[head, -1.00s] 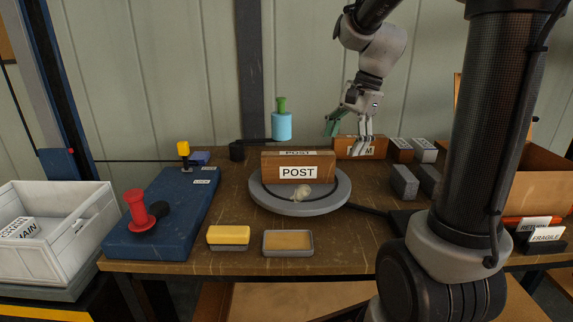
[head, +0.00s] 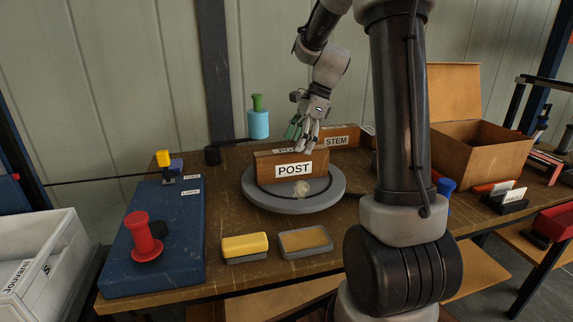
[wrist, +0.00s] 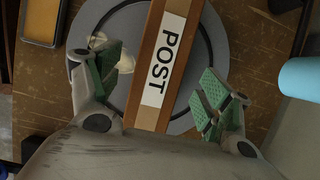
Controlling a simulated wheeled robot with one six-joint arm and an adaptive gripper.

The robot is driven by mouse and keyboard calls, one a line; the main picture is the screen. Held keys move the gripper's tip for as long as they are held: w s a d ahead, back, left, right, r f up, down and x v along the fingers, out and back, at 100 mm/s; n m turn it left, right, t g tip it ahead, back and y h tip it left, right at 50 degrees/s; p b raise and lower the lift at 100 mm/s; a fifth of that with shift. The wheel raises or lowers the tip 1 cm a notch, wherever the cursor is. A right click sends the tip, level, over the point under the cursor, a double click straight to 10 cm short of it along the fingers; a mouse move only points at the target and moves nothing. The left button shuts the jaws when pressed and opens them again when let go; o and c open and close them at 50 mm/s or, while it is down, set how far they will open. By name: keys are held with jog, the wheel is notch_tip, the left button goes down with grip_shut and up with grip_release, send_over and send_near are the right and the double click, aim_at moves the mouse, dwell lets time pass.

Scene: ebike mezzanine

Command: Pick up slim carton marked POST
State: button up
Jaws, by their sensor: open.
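The slim carton marked POST (head: 291,167) is a brown box with white labels, standing on a round grey turntable (head: 252,198). My gripper (head: 305,146) is open and empty, above and just behind the carton's right part in the head view. In the wrist view the carton (wrist: 180,12) runs up the picture between the two green-padded fingers of my gripper (wrist: 163,85), with a gap on each side. Its POST label faces the camera. The carton's lower end is hidden behind the gripper body. A small pale lump (head: 301,189) lies on the turntable in front of the carton.
A carton marked STEM (head: 337,139) stands behind to the right. A cyan bottle (head: 258,124) stands behind left. A blue board (head: 150,275) with a red knob (head: 143,237), a yellow-topped block (head: 245,247) and a shallow tray (head: 306,255) are in front. An open cardboard box (head: 490,158) is at right.

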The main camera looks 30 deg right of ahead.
aim_at(286, 161)
jog(key=x, duration=0.7)
jog(key=shift+w+a, duration=0.1)
jog(key=shift+a, duration=0.35)
jog(key=c, duration=1.4)
